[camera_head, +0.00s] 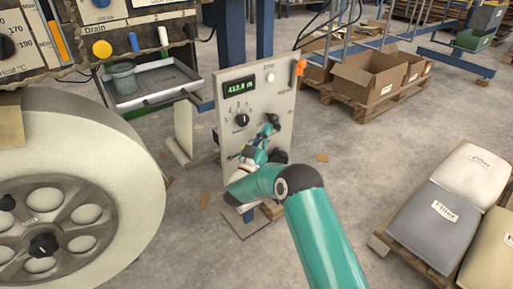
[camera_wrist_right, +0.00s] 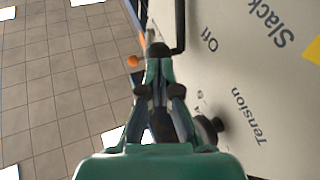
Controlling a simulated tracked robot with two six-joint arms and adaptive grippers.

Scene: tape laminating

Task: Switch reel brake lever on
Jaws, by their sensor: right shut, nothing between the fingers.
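The grey control panel (camera_head: 231,68) stands upright in the middle of the head view, with a lit green display and black knobs. My right gripper (camera_head: 272,121) is in front of its right half; it is shut and empty. In the right wrist view the gripper (camera_wrist_right: 158,50) points along the panel face (camera_wrist_right: 262,75), which carries the words "Off", "Slack" and "Tension". A black bent bar (camera_wrist_right: 180,28) lies close beside the fingertips, near "Off"; whether they touch is unclear. I cannot tell if this bar is the reel brake lever. My left gripper is out of view.
An orange handle (camera_head: 300,67) sits at the panel's upper right corner. A large white reel (camera_head: 130,160) stands at left. Cardboard boxes (camera_head: 367,82) are on a pallet behind, and filler sacks (camera_head: 440,218) lie at right. Open floor lies between.

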